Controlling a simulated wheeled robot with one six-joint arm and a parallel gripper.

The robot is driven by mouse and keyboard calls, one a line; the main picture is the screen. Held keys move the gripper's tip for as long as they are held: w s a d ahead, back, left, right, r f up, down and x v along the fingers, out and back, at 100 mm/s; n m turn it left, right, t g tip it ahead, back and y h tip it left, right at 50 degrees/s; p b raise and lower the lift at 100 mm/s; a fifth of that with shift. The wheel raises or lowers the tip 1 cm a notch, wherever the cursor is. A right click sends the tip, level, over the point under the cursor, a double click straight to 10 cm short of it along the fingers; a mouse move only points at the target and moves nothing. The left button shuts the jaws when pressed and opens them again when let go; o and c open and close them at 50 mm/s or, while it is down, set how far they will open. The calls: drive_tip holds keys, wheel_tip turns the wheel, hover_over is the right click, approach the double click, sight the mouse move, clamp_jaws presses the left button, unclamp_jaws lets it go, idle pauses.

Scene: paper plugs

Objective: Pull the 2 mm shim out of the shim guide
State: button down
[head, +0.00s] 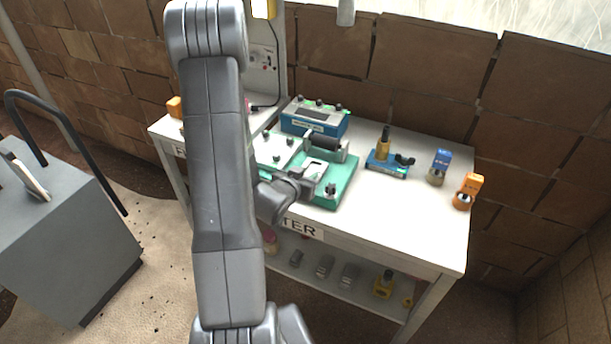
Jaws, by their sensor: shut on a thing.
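A green-based fixture (345,180) with a white top plate stands at the front of the white table. The shim guide seems to be part of it, near a small pale metal piece (315,168), but I cannot make out its outline. My gripper (307,186) is at the front edge of this fixture, shut on a thin piece that I take for the 2 mm shim. The fingers hide most of it. I cannot tell how much of it sits in the guide.
A blue box with knobs (312,122) stands behind the fixture. To the right are a blue stand with a brass plug (384,160), a blue-topped piece (439,168) and an orange-topped piece (467,191). Several items lie on the lower shelf (340,288). A grey cabinet (60,230) stands left.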

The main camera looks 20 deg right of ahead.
drive_tip(key=shift+s+a+b, duration=0.5)
drive_tip(key=shift+a+b, duration=0.05)
drive_tip(key=shift+a, duration=0.05)
idle(1.1)
drive_tip(key=shift+s+a+b, duration=1.15)
drive_tip(key=shift+s+a, duration=0.75)
drive_tip(key=shift+a, duration=0.3)
drive_tip(key=shift+a, duration=0.1)
drive_tip(key=shift+s+a+b, duration=0.4)
drive_tip(key=shift+s+a, duration=0.6)
drive_tip(key=shift+a, duration=0.05)
